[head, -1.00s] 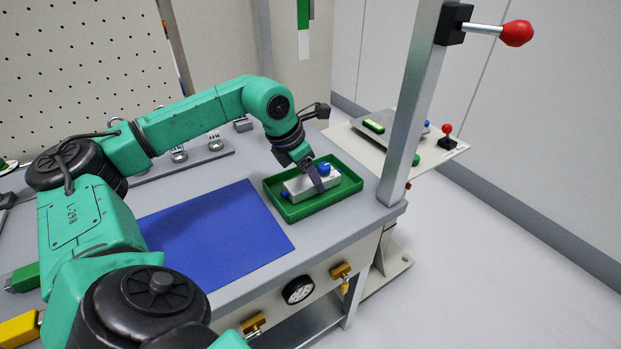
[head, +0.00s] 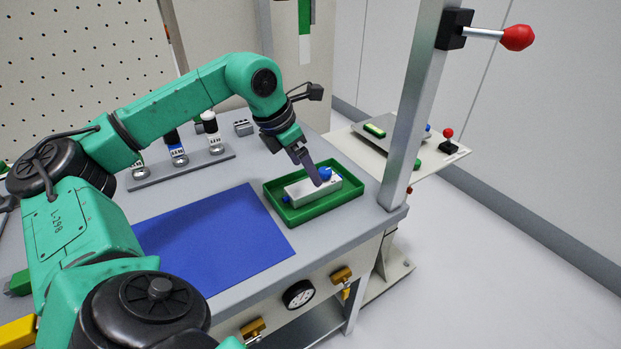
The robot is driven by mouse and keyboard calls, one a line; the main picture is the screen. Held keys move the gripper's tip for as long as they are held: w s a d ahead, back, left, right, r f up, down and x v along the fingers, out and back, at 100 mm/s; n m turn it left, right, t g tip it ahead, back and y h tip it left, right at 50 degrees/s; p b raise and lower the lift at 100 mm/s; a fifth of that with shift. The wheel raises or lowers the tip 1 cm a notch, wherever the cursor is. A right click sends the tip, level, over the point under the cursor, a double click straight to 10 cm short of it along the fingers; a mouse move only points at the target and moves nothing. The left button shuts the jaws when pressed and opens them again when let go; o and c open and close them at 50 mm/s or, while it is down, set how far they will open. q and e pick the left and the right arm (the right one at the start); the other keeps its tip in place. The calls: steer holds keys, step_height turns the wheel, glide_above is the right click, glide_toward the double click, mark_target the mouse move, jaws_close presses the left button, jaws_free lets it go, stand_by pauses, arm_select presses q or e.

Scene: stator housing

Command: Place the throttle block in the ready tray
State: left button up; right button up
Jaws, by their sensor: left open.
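The throttle block (head: 303,190) is a pale grey block with a blue knob on top and a blue piece at its left end. It lies inside the green ready tray (head: 347,200) at the right of the bench. My left gripper (head: 317,178) is open, with its dark fingers just above the block beside the blue knob. Whether a fingertip still touches the block cannot be told. My right gripper is not in view.
A blue mat (head: 210,240) lies left of the tray. Behind it is a grey rack (head: 180,168) with several fittings. A metal post (head: 410,120) rises at the bench's right corner. A side table (head: 440,158) stands beyond it.

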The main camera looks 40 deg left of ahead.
arm_select(q)
steer(key=v, duration=0.6)
steer(key=shift+s+r, duration=0.2)
steer(key=shift+r, duration=0.15)
